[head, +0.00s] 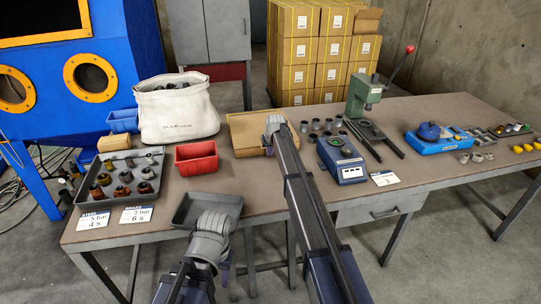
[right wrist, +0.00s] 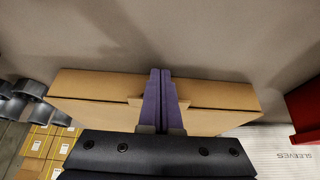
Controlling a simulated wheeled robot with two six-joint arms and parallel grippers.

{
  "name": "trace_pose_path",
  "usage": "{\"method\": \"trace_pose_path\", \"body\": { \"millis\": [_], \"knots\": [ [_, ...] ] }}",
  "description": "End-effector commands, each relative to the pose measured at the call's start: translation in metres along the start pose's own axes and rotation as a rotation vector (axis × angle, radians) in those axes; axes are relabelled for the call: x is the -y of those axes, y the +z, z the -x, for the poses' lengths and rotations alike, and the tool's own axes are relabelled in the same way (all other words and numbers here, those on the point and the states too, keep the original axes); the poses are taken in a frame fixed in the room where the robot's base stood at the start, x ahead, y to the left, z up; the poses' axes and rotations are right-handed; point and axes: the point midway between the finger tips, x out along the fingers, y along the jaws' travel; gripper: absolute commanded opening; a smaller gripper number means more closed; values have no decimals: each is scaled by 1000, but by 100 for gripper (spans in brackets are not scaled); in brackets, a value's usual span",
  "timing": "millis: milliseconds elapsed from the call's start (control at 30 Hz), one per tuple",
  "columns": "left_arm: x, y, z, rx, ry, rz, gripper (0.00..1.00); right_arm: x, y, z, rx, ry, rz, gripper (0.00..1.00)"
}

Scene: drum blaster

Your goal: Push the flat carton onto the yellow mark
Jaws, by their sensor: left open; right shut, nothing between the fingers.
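The flat carton (head: 245,132) lies on the table toward its back edge, right of the white bag. In the right wrist view the flat carton (right wrist: 95,86) spans the middle of the picture. My right gripper (head: 268,150) is at the carton's right part, partly hidden by its own arm. Its purple fingers (right wrist: 160,75) are shut with nothing between them and overlap the carton; I cannot tell whether they touch it. My left gripper (head: 229,278) is low, by the table's front edge near a grey tray, open and mostly hidden. I see no yellow mark in either view.
A red bin (head: 196,158), the white bag (head: 177,110) and a dark parts tray (head: 78,190) stand left of the carton. The empty grey tray (head: 190,210) lies at the front edge. Grey sleeves (head: 316,124), a blue device (head: 341,160) and a green press (head: 363,97) stand right.

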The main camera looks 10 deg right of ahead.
Motion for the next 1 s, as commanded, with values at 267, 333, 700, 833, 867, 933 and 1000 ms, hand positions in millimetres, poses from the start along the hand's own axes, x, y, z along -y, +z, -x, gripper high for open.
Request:
{"method": "trace_pose_path", "body": {
  "millis": [267,333,700,833,867,933,1000],
  "knots": [
    [0,0,0,0,0,0,41,0,-19,-10,-1,0,0,0],
    [0,0,0,0,0,0,41,0,-23,-12,-1,0,0,0],
    [0,0,0,0,0,0,41,0,-41,-21,-1,0,0,0],
    [0,0,0,0,0,0,41,0,-40,-20,-1,0,0,0],
    [0,0,0,0,0,0,41,0,-40,-20,-1,0,0,0],
    [0,0,0,0,0,0,41,0,-40,-20,-1,0,0,0],
    [0,0,0,0,0,0,41,0,-40,-20,-1,0,0,0]
  ]
}}
